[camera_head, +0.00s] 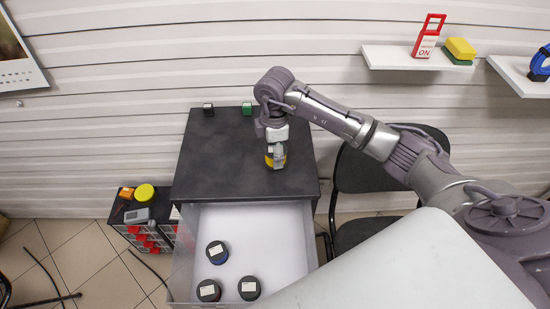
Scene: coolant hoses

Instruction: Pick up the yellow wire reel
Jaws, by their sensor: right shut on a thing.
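The yellow wire reel (268,161) is on the black cabinet top (210,165), near its right side. Only parts of its yellow side show, because my gripper covers most of it. My right gripper (276,157) reaches in from the right, points down and is shut on the reel. I cannot tell whether the reel touches the cabinet top or is slightly above it. My left gripper is not in view.
An open drawer (283,225) below the cabinet top holds dark reels (217,252). A small black item (208,109) and a green one (247,108) stand at the back edge. A black chair (365,170) is on the right; wall shelves (390,59) are above.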

